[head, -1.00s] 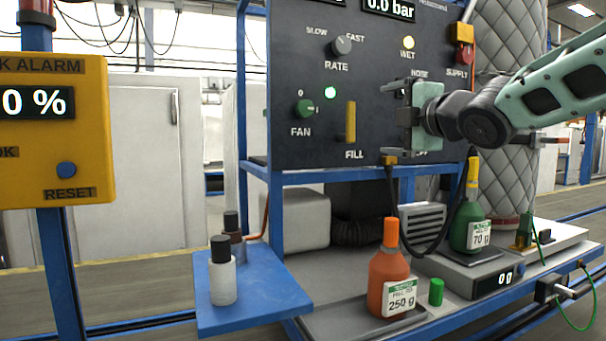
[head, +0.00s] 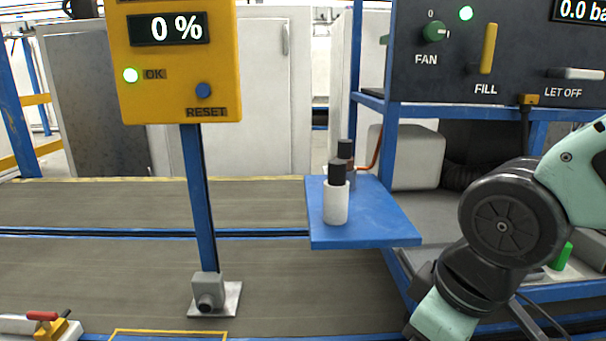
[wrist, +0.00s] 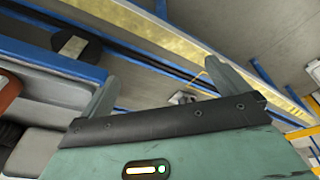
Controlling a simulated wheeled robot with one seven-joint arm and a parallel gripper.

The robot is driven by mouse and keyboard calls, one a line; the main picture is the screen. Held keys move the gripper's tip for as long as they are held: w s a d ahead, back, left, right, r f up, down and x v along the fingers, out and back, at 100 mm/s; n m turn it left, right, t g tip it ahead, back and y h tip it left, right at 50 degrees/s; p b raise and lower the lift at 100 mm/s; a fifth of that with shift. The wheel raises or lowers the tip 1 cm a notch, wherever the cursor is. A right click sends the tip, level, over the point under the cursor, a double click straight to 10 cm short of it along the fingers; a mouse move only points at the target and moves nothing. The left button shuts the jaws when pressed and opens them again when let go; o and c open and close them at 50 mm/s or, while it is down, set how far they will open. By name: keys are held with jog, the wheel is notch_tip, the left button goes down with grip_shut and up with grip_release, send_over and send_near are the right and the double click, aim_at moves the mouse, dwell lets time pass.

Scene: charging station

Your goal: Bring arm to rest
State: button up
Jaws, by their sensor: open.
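My arm (head: 505,225) is bent downward at the lower right of the head view, in front of the bench. My gripper is below the picture edge there. In the wrist view my gripper (wrist: 160,72) is open, its two fingers wide apart with nothing between them. Floor and a blue rail lie beyond the fingers.
A blue side shelf (head: 365,230) with a white bottle (head: 336,204) and a dark-capped brown one behind it stands left of my arm. A yellow alarm box (head: 175,95) on a blue post stands further left. A small green cap (head: 563,257) shows behind my arm. Open floor lies between post and shelf.

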jog(key=s+f+g, duration=0.3)
jog(key=s, duration=0.4)
notch_tip(320, 180, up, 16)
jog(key=m+p, duration=0.1)
jog(key=p, duration=1.4)
jog(key=shift+a+t+h+p, duration=0.2)
jog(key=shift+t+h+p, duration=0.1)
jog(key=shift+h+p, duration=0.1)
jog(key=shift+w, duration=0.1)
